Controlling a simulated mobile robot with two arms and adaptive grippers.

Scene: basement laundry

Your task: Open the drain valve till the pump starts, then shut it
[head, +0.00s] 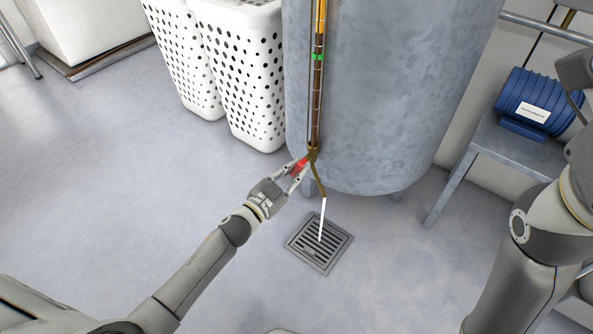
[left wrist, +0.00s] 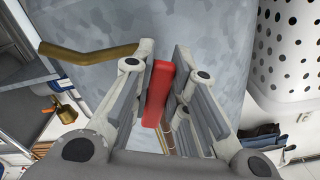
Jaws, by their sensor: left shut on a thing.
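The drain valve (head: 313,152) is a brass fitting low on the front of a grey metal tank (head: 400,90). Its red handle (head: 300,166) is between the fingers of my left gripper (head: 296,172), which is shut on it. The left wrist view shows the red handle (left wrist: 157,92) between the two fingers. A brass spout (head: 319,184) slants down from the valve, and a white stream (head: 323,220) runs from it to the floor drain (head: 303,252). A blue pump (head: 538,98) sits on a grey stand at right; I cannot tell whether it runs.
A vertical sight tube (head: 318,95) with a green mark (head: 318,57) runs up the tank. White perforated baskets (head: 243,75) stand left of the tank. The grey stand (head: 495,140) is at right, near my right arm. The floor at left is clear.

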